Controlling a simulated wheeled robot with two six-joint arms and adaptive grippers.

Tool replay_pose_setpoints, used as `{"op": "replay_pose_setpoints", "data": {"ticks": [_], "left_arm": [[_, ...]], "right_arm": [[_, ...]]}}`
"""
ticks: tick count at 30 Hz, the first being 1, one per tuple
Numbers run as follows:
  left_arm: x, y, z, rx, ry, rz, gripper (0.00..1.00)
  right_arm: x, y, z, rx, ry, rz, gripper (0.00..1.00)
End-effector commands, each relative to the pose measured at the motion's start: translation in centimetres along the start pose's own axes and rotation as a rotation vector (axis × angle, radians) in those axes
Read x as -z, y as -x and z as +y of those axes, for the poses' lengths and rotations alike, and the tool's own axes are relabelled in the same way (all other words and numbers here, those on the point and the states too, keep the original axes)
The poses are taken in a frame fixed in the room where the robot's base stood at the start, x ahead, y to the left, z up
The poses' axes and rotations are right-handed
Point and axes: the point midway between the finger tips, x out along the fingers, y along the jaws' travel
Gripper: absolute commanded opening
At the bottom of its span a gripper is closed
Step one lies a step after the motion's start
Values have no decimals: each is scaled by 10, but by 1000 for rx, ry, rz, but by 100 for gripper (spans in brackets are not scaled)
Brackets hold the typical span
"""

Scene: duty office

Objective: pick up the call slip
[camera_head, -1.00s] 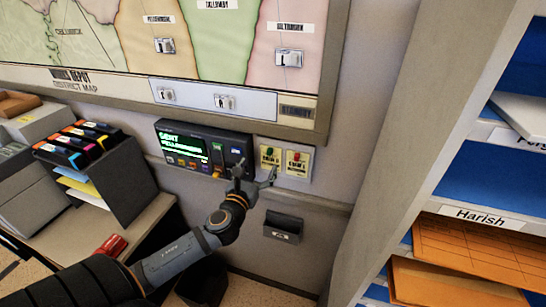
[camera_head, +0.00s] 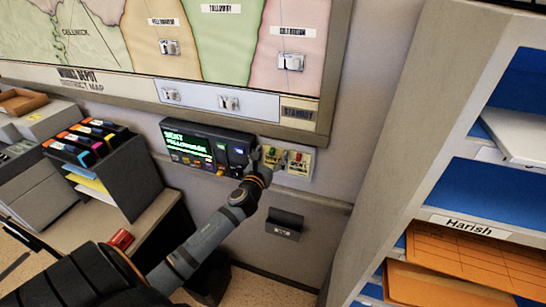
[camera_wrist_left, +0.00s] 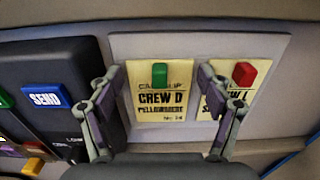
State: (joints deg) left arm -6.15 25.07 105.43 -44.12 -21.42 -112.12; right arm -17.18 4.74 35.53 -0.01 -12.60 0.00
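A yellow call slip (camera_wrist_left: 160,106) marked "CREW D" and "PELLOWBOURNE" hangs on a pale wall plate (camera_wrist_left: 270,45) under a green clip (camera_wrist_left: 160,75). A second yellow slip (camera_wrist_left: 240,102) hangs to its right under a red clip (camera_wrist_left: 244,74), partly hidden by a finger; it shows in the head view too (camera_head: 299,167). My left gripper (camera_head: 267,157) is in front of the plate. In the left wrist view its open fingers (camera_wrist_left: 158,95) stand on either side of the "CREW D" slip, with nothing between them held. Contact cannot be told. My right gripper is not in view.
A dark console (camera_head: 205,148) with a green-lit screen and a "SEND" button (camera_wrist_left: 45,96) is close on the left. A small dark wall box (camera_head: 284,223) is below. The district map (camera_head: 235,45) hangs above. Shelves (camera_head: 470,205) stand at the right.

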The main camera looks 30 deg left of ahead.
Motion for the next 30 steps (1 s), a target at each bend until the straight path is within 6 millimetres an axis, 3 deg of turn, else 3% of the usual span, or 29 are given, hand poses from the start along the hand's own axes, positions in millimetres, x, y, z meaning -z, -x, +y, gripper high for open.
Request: {"op": "replay_pose_setpoints", "data": {"ticks": [2, 16, 30], "left_arm": [[0, 0, 0, 0, 0, 0, 63], [-1, 0, 0, 0, 0, -2, 0], [-6, 4, -1, 0, 0, -4, 0]], "right_arm": [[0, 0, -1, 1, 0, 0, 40], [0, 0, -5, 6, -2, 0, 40], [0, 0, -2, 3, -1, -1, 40]]}}
